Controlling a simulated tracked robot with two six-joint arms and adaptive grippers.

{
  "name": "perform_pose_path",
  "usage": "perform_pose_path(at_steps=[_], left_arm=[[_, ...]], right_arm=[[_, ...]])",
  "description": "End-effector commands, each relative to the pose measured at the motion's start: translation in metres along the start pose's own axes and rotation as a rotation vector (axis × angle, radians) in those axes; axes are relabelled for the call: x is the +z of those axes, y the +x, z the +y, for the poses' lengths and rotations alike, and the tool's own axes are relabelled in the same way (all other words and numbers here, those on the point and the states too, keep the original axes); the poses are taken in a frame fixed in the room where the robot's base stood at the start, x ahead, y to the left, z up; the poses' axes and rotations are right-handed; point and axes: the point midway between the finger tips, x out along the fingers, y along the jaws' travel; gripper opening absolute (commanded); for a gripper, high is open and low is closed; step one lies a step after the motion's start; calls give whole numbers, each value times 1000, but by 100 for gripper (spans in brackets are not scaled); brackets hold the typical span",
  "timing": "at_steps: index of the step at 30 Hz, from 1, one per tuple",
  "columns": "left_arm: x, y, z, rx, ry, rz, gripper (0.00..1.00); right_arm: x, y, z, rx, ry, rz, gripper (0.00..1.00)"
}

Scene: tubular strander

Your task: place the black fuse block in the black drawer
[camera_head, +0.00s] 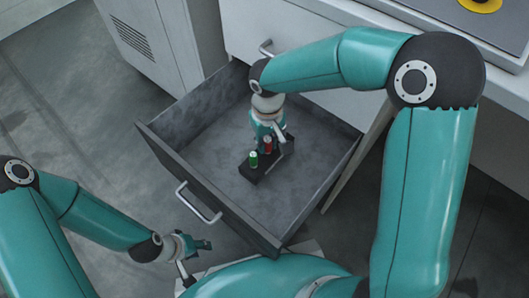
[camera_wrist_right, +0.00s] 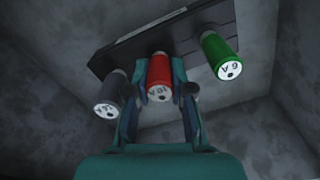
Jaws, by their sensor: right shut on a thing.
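The black fuse block (camera_head: 262,170) is inside the open black drawer (camera_head: 188,172), on or just above its floor; I cannot tell whether it touches. The block also shows in the right wrist view (camera_wrist_right: 190,38), carrying a dark fuse (camera_wrist_right: 110,95), a red fuse (camera_wrist_right: 159,76) and a green fuse (camera_wrist_right: 219,54). My right gripper (camera_wrist_right: 162,95) reaches down into the drawer with its fingers shut on the red fuse, on either side of it. My left gripper (camera_head: 198,262) is empty, its fingers apart, outside the drawer near its front.
The drawer's handle (camera_head: 198,203) is on its front panel. A light cabinet (camera_head: 250,22) stands behind the drawer, and a vented cabinet (camera_head: 150,35) at the upper left. Drawer floor around the block is clear.

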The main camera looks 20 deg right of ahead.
Motion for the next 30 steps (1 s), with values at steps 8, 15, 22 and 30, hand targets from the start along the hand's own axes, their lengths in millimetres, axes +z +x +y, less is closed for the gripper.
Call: perform_pose_path(at_steps=[8, 15, 22, 30], left_arm=[[0, 19, -7, 0, 0, 0, 40], [0, 17, -6, 0, 0, 0, 40], [0, 19, -7, 0, 0, 0, 40], [0, 19, -7, 0, 0, 0, 40]], right_arm=[[1, 42, 1, 0, 2, -1, 0], [0, 42, 1, 0, 2, 0, 0], [1, 45, 1, 0, 2, -1, 35], [1, 44, 1, 0, 3, -1, 47]])
